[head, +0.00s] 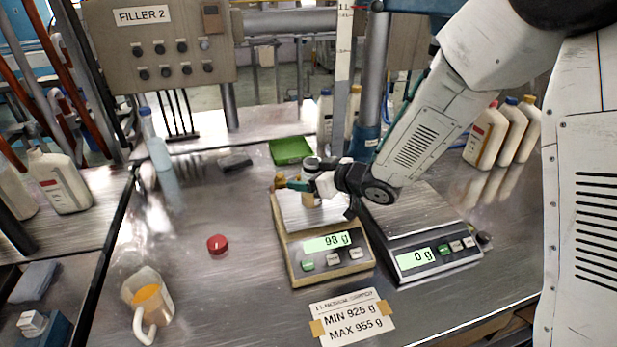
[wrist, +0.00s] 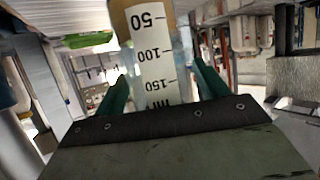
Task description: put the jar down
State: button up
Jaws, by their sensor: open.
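The jar (wrist: 152,55) is clear, with a white scale label marked 50, 100 and 150. In the wrist view it stands between the two green fingers of my gripper (wrist: 158,95), with a gap visible beside the fingers. In the head view my gripper (head: 300,186) is open over the pan of the left scale (head: 292,245), which reads about 93 g. The jar is mostly hidden there by the gripper, and its contact with the pan cannot be seen clearly.
A second scale (head: 420,256) reading 0 g stands right of the first. A red cap (head: 217,244), an orange-filled mug (head: 150,305), a green tray (head: 291,150) and a MIN/MAX card (head: 352,317) are on the metal table. White bottles (head: 485,137) stand back right. The table's left middle is mostly clear.

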jog(key=v, duration=1.2)
jog(key=d+r+m+t+h, duration=0.1)
jog(key=d+r+m+h, duration=0.1)
jog(key=d+r+h, duration=0.3)
jog(key=d+r+m+t+h, duration=0.1)
jog(key=d+m+h, duration=0.15)
jog(key=d, duration=0.45)
jog(key=s+d+r+m+g+h, duration=0.2)
jog(key=s+d+m+h, duration=0.15)
jog(key=s+d, duration=0.3)
jog(key=s+r+m+g, duration=0.1)
jog(key=s+g, duration=0.6)
jog(key=s, duration=1.5)
jog(key=shift+s+a+r+m, duration=0.2)
jog(key=shift+a+r+m, duration=0.2)
jog(key=shift+m, duration=0.2)
dwell(0.6)
